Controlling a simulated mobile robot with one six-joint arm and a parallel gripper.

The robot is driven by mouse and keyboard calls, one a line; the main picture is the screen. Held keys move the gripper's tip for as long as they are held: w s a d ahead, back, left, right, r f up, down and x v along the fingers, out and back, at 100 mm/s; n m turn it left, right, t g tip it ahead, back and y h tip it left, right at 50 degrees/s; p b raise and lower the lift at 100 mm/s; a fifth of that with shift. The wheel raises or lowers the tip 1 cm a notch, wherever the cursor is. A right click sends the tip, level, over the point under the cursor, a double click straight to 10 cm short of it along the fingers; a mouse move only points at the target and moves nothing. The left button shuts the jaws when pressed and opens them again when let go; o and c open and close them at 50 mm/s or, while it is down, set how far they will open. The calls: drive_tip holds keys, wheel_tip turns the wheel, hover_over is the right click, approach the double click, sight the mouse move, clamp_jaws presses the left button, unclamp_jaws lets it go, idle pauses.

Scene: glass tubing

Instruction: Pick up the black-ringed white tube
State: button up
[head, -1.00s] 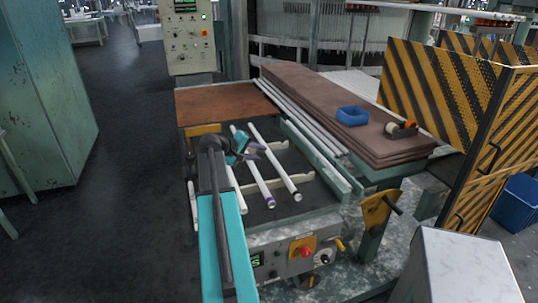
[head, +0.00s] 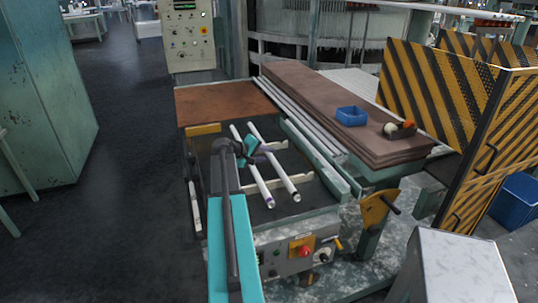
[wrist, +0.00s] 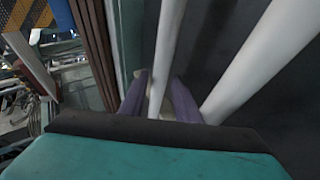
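Two white tubes lie slanted on the dark bed of the machine in the head view. The right tube (head: 281,173) has a small dark mark near its front end, too small to identify surely as a black ring. The left tube (head: 262,187) has a purplish band at its front end. My gripper (head: 262,156) is over the right tube. In the wrist view its purple fingers (wrist: 158,100) are spread on either side of one white tube (wrist: 167,45), with gaps visible. The other tube (wrist: 262,62) lies outside them, to the right. The fingertip depth is unclear.
Brown boards (head: 330,105) with a blue bin (head: 352,116) and a tape dispenser (head: 400,130) lie right of the bed. A yellow-black striped fence (head: 440,90) stands further right. Cream supports cross the bed under the tubes. A control panel (head: 300,252) is in front.

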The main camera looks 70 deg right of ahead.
clamp_jaws()
drive_tip(key=shift+r, duration=0.1)
wheel_tip(320, 180, up, 10)
drive_tip(key=b, duration=0.2)
idle(0.9)
idle(0.6)
